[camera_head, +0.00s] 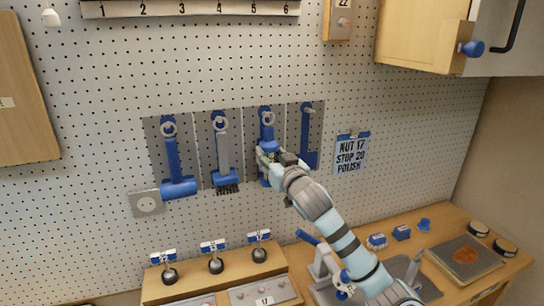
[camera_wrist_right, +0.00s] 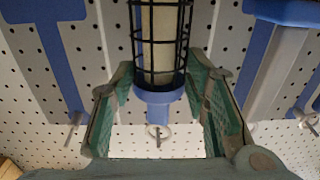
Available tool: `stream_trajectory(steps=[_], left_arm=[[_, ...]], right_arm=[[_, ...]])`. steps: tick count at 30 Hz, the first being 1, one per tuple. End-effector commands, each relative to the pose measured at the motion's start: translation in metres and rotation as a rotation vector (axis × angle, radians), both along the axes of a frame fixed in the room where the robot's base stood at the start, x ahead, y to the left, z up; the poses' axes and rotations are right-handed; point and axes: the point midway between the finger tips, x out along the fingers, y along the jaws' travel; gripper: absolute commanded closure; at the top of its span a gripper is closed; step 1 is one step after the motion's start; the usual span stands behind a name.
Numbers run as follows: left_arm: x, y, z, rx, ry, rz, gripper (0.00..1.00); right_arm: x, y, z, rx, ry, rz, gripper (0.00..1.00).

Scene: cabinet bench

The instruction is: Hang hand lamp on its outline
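The hand lamp (camera_head: 267,145) is upright against the third grey panel of the pegboard, its ring at the panel's hook. The right wrist view shows its black wire cage, blue collar (camera_wrist_right: 158,97) and ring, with the hook at the ring. My right gripper (camera_head: 268,162) is at the lamp in the head view. In the right wrist view its green-padded fingers (camera_wrist_right: 160,80) stand on either side of the lamp, with narrow gaps to the collar; it looks open. The gripper and wrist hide part of the lamp and its outline. My left gripper is not in view.
A blue hammer (camera_head: 173,160) and a brush (camera_head: 223,150) hang left of the lamp; another blue tool (camera_head: 306,135) hangs close on its right. A note (camera_head: 351,155) is further right. The bench below holds a wooden stand (camera_head: 215,272) and several small blue items.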

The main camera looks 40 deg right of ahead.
Motion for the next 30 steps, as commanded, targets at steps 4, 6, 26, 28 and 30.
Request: stream_trajectory(steps=[4, 6, 26, 28, 30], left_arm=[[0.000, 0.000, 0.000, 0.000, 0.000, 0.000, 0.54], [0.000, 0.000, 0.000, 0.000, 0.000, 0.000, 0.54], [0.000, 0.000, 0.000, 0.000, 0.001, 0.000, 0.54], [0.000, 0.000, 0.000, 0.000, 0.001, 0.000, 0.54], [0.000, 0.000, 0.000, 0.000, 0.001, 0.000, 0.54]], right_arm=[[0.000, 0.000, 0.001, -0.002, -0.002, 0.000, 0.36], [0.000, 0.000, 0.001, 0.000, -0.001, 0.000, 0.35], [-0.089, 0.028, 0.000, -0.013, 0.005, 0.003, 0.35], [-0.102, 0.031, 0.000, -0.012, 0.005, 0.001, 0.35], [-0.110, 0.034, 0.000, -0.008, 0.004, 0.001, 0.35]])
